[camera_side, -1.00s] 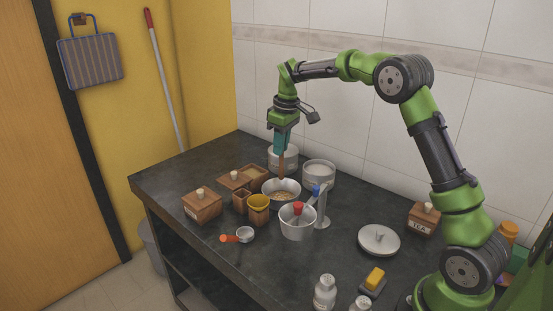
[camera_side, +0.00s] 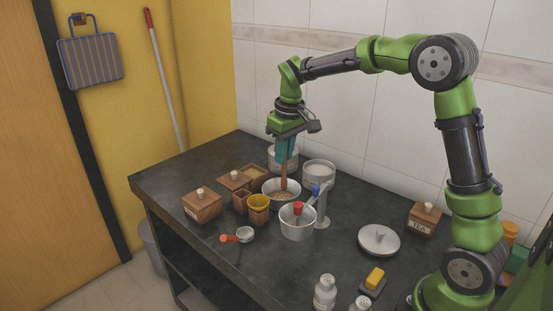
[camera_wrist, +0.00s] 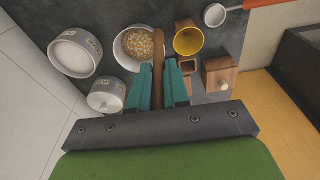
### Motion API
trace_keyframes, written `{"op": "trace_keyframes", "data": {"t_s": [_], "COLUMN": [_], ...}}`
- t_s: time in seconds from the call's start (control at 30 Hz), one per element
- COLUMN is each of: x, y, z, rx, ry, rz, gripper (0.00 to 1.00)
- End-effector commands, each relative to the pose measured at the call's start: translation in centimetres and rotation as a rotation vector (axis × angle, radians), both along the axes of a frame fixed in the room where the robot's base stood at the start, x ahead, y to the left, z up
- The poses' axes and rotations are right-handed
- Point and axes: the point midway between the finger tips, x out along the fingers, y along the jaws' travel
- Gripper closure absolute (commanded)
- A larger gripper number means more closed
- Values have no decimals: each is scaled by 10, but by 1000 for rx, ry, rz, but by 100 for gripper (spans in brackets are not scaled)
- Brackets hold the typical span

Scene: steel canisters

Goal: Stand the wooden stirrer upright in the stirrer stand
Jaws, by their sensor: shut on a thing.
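My gripper (camera_side: 286,153) is shut on the wooden stirrer (camera_side: 285,178), a brown stick pointing down. The stirrer's lower end is in or just above the white bowl of grain (camera_side: 267,187); contact cannot be told. In the wrist view the stirrer (camera_wrist: 158,42) shows between the teal fingertips of my gripper (camera_wrist: 159,68), its far end over the bowl (camera_wrist: 118,57). A small open square wooden holder (camera_side: 241,203), which looks like the stirrer stand, is left of the bowl. It also shows in the wrist view (camera_wrist: 187,66), to the right of the fingers.
A yellow-lined wooden cup (camera_side: 258,214) stands close to the holder. A steel pot (camera_side: 298,229) with a red-ended tool and a grey stand (camera_side: 322,210) are at right. White canisters (camera_side: 319,174) stand behind. Wooden boxes (camera_side: 202,207) are at left.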

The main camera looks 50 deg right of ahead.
Motion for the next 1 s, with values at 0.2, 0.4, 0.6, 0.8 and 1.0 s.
{"op": "trace_keyframes", "data": {"t_s": [0.2,0.4,0.6,0.8,1.0], "x": [-40,-46,-3,59,102], "y": [46,60,55,48,45], "z": [31,36,13,-6,-13], "rx": [0,1,0,0,-1], "ry": [-4,4,5,3,0], "rz": [9,44,43,91,159], "gripper": [100,100,100,100,100]}}
